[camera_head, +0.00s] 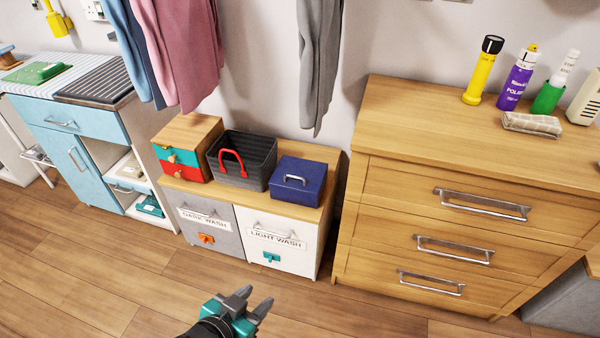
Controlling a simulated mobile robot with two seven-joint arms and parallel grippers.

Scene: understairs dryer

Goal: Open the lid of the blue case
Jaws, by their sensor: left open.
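The blue case (300,186) sits on top of the low wooden laundry cabinet, at its right end. Its lid is closed, with a silver handle (294,180) on it. My left gripper (257,299) is at the bottom centre of the head view, in front of and below the cabinet, well apart from the case. Its jaws are open and nothing is between them. My right gripper is not in view.
A dark grey basket (243,158) with a red handle stands just left of the case. A small wooden drawer box (190,145) stands further left. A tall wooden dresser (455,205) rises at right. Clothes (318,60) hang above. The floor in front is clear.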

